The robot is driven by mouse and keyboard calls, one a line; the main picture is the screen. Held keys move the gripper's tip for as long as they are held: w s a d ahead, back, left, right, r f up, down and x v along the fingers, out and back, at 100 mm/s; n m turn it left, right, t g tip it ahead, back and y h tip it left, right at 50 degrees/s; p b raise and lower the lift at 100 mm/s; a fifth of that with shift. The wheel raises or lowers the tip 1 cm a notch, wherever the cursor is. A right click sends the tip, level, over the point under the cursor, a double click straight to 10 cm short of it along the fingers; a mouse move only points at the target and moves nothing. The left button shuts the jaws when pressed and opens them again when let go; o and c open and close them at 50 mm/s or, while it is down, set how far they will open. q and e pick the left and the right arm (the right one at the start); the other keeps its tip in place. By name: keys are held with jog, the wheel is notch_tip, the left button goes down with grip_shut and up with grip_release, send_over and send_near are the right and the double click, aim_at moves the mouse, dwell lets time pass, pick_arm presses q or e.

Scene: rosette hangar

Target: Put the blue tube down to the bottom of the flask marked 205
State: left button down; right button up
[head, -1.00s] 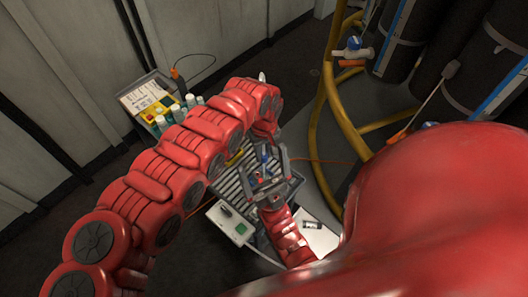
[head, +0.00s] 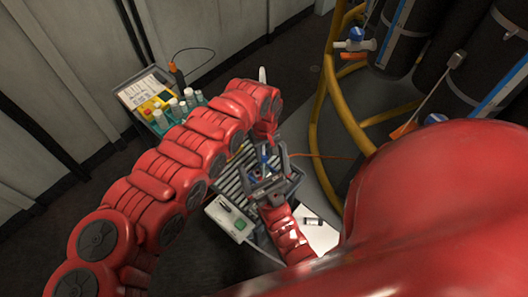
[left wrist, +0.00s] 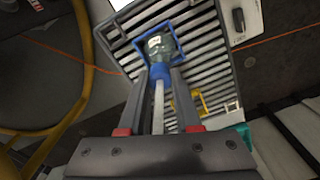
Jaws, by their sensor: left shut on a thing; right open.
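In the left wrist view my left gripper (left wrist: 161,73) is shut on the blue tube (left wrist: 158,105). Its pale stem runs between the fingers, with a blue part at the fingertips. Directly beyond is a glass flask (left wrist: 159,51) with a pale label, too small to read, inside a blue square frame (left wrist: 141,27) on a slatted rack (left wrist: 209,50). The tube's far end is hidden, so I cannot tell how deep it sits.
A white device (head: 228,218) and a white sheet (head: 318,237) lie in front. Yellow pipes (head: 320,130) and dark cylinders (head: 444,75) stand on the right. A yellow frame (left wrist: 190,101) is also on the rack.

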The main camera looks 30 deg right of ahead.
pick_arm(q)
jog(key=shift+f, duration=0.3)
grip_release()
dwell(0.7)
jog(key=shift+r+p, duration=2)
jog(key=shift+r, duration=1.05)
